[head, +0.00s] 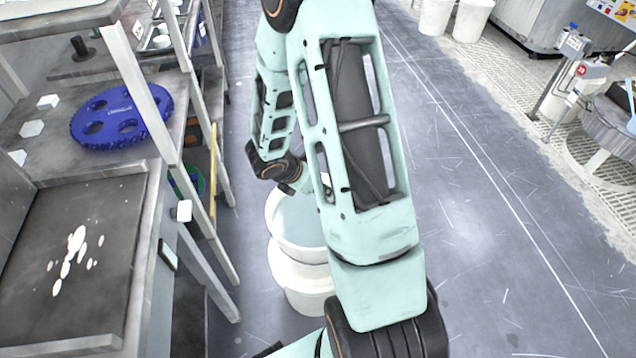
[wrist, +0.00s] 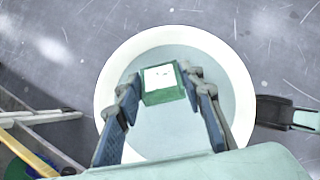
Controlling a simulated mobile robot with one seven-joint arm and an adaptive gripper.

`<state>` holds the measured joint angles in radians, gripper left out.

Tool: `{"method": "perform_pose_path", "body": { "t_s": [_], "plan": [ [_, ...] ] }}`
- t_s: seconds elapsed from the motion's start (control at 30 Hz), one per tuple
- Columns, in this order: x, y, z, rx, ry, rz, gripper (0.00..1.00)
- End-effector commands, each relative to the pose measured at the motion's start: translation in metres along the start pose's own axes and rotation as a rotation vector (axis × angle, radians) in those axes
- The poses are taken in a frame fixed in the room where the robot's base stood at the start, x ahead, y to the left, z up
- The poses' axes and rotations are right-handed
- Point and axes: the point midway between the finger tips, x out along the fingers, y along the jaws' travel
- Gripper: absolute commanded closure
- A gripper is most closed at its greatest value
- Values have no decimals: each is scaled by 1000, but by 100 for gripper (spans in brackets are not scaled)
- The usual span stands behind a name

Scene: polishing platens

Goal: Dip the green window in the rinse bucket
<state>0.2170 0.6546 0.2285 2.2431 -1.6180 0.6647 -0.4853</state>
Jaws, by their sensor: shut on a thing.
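The rinse bucket (head: 285,265) is a white round tub on the floor, partly covered by my arm in the head view. In the wrist view its white rim (wrist: 112,75) circles pale blue-grey water. The green window (wrist: 160,96), a small block with a green edge and a white face, shows over the water inside the rim. My gripper (wrist: 163,85) is shut on it, with a finger on each side. I cannot tell whether the window touches the water. The window is hidden in the head view.
A bench on the left holds a blue disc with holes (head: 122,116) and a dark tray (head: 105,285) with white pieces. A yellow pole (head: 213,170) stands by its shelves, near the bucket. Open floor (head: 480,220) lies to the right.

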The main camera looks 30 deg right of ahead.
Motion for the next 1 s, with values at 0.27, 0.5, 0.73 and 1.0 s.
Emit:
{"method": "perform_pose_path", "body": {
  "t_s": [0.27,0.5,0.73,1.0],
  "plan": [
    [32,0,-22,0,0,1,91],
    [56,0,-38,0,0,1,91],
    [80,0,-53,-1,-1,0,91],
    [103,1,-69,-1,0,1,91]
  ]
}}
